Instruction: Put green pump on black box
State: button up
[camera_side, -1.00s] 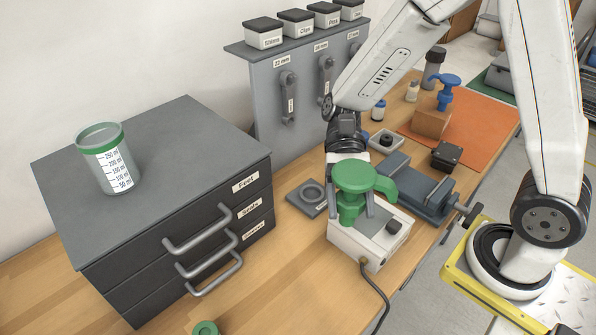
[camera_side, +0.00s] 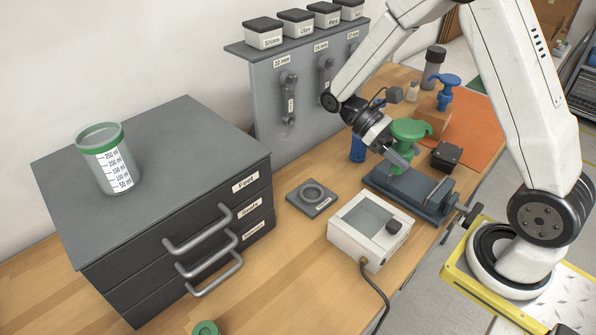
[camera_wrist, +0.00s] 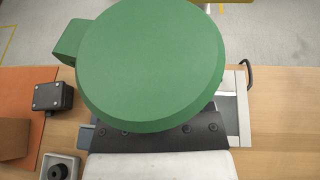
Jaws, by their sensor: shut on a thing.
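The green pump (camera_side: 411,131) is held by my gripper (camera_side: 400,158) above the grey vise, with its broad round head on top. In the wrist view the pump's head (camera_wrist: 150,62) fills the middle and hides the fingertips. The black box (camera_side: 446,156) is a small dark block on the table, to the right of the pump and apart from it. In the wrist view the black box (camera_wrist: 52,97) lies left of the pump, and its top is bare.
A grey vise (camera_side: 410,192) lies below the held pump. A dark drawer cabinet (camera_side: 160,160) stands left.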

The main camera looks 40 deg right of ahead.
jog(key=d+r+n+t+h, duration=0.3)
jog(key=d+n+h, duration=0.4)
jog(key=d, duration=0.8)
notch_tip(320, 180, up, 6)
jog(key=n+t+h, duration=0.4)
jog(key=n+t, duration=0.1)
send_over(443, 150)
notch_tip(443, 150, down, 11)
jog(key=shift+d+f, duration=0.15)
jog(key=shift+f, duration=2.2)
jog(key=shift+f, duration=1.75)
jog(key=shift+f, duration=0.15)
